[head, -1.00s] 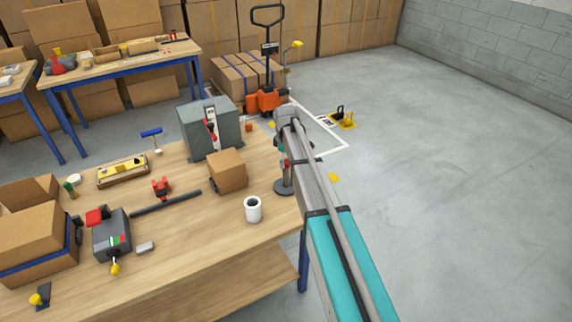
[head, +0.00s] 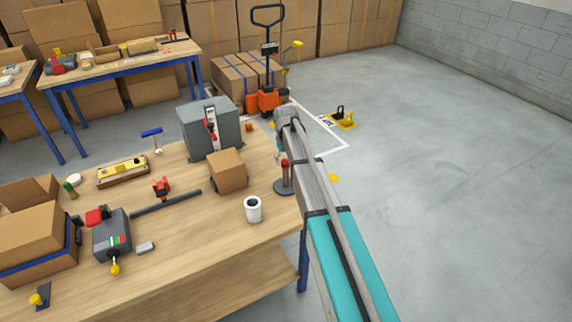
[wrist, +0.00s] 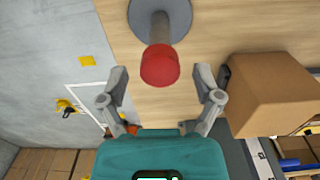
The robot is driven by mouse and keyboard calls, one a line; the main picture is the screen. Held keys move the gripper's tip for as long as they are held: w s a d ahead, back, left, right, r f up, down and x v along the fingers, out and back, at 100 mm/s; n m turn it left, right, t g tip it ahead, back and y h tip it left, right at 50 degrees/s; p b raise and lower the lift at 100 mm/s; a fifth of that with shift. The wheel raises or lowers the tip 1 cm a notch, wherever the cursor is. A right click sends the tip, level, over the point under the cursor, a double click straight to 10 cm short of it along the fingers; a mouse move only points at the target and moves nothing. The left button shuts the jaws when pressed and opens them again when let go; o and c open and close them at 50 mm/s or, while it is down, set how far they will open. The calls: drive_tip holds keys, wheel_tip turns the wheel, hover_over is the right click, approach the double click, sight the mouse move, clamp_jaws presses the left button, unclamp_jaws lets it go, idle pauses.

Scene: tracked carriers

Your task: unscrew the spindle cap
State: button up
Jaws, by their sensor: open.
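The spindle cap (wrist: 160,66) is red and round, sitting on top of a grey upright spindle with a round dark base (wrist: 146,20) on the workbench. In the head view the cap (head: 285,162) shows just left of my arm, near the bench's right edge. My gripper (wrist: 161,77) is open and empty in the wrist view. Its two fingertips stand either side of the cap in the picture, with clear gaps on both sides. I cannot tell how far the cap is from them in depth. In the head view my arm mostly hides the gripper.
A cardboard box (head: 227,171) stands close left of the spindle, near one finger in the wrist view. The floor (head: 450,190) right of the bench is clear nearby.

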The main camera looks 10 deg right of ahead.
drive_tip(key=shift+m, duration=0.5)
drive_tip(key=shift+c, duration=0.3)
drive_tip(key=c, duration=0.9)
drive_tip(key=shift+n, duration=0.4)
drive_tip(key=n, duration=0.5)
drive_tip(key=shift+n, duration=0.4)
drive_tip(key=n, duration=0.3)
drive_tip(key=shift+r, duration=0.1)
